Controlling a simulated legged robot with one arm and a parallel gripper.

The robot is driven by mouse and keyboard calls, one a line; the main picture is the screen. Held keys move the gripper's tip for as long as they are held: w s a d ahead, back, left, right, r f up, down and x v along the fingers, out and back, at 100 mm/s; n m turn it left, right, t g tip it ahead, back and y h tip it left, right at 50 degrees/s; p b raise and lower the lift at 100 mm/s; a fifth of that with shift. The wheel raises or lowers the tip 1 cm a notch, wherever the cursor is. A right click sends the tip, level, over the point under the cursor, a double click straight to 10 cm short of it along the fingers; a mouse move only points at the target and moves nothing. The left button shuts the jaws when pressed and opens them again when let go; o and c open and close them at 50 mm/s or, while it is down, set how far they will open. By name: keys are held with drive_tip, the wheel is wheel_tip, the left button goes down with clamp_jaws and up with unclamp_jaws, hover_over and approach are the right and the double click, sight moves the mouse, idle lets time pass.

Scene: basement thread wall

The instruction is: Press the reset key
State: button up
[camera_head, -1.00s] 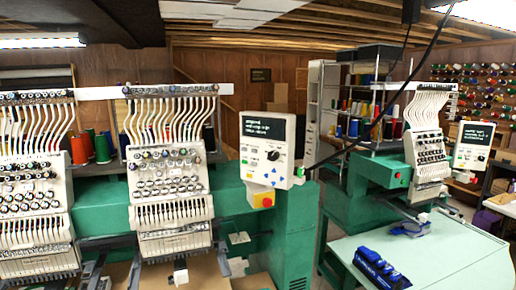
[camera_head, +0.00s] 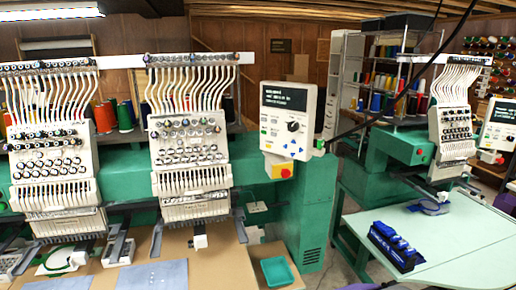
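A white control panel (camera_head: 289,121) is mounted on the right end of the near embroidery machine. It has a dark screen (camera_head: 285,97) with text, a dark round knob (camera_head: 293,126), a few blue keys and small keys on its left side. The key labels are too small to read, so I cannot tell which is the reset key. A yellow box with a red button (camera_head: 286,172) hangs below the panel. A second, similar panel (camera_head: 499,124) is on the far machine at the right edge. My gripper is not in view.
The near machine's two needle heads (camera_head: 189,150) stand left of the panel. Below are a brown tabletop (camera_head: 205,262) and a teal tray (camera_head: 279,272). A pale green table (camera_head: 462,238) at right holds a blue object (camera_head: 396,246). A dark cable crosses in front of the shelves.

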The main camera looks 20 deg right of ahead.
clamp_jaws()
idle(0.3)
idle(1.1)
